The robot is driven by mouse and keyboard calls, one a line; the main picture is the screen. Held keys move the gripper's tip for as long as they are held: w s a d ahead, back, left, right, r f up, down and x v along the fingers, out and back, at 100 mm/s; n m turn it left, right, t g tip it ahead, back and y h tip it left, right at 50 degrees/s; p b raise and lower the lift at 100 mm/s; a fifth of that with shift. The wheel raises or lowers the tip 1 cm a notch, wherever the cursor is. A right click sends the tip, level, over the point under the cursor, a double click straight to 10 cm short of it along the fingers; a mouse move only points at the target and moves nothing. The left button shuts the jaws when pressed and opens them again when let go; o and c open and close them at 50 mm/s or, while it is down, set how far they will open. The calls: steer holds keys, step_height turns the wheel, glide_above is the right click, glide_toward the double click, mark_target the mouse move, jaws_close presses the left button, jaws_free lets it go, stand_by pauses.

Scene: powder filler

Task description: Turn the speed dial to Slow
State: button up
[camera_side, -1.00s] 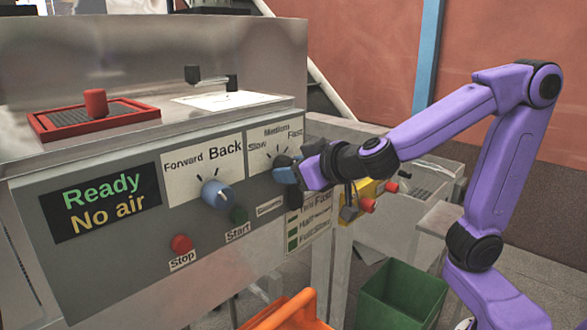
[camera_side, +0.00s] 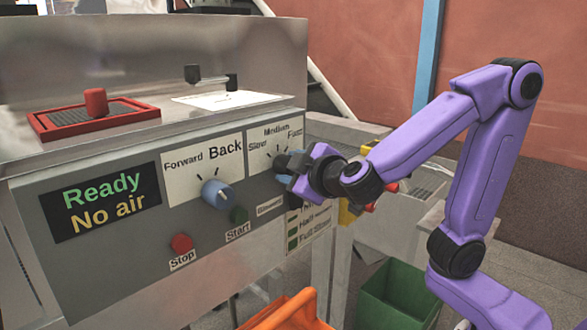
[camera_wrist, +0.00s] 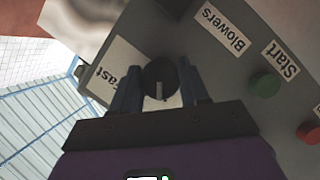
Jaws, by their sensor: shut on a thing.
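The speed dial (camera_side: 281,162) is on the grey panel's right part, below a white label (camera_side: 266,148) reading Slow, Medium and Fast. My gripper (camera_side: 291,171) is at the dial and partly covers it in the side view. In the wrist view the dark round dial (camera_wrist: 160,78) sits between the two fingers of my gripper (camera_wrist: 161,90), which are shut on it. A pale pointer line shows on the dial's face, towards the gripper in that view. The word Fast is beside the left finger. I cannot tell exactly which setting the dial points to.
The Forward/Back dial (camera_side: 217,194) is left of the speed dial. Below are the green Start button (camera_side: 239,215) and red Stop button (camera_side: 181,244). The Blowers label (camera_wrist: 224,29) is close by. A green bin (camera_side: 397,296) and an orange object (camera_side: 290,314) stand below.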

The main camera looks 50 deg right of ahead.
steer(key=shift+a+n, duration=0.1)
steer(key=shift+n, duration=0.4)
steer(key=shift+h, duration=0.3)
steer(key=o, duration=1)
steer(key=shift+o, duration=0.2)
steer(key=v, duration=1.7)
steer(key=shift+s+f, duration=0.2)
steer(key=shift+f, duration=0.05)
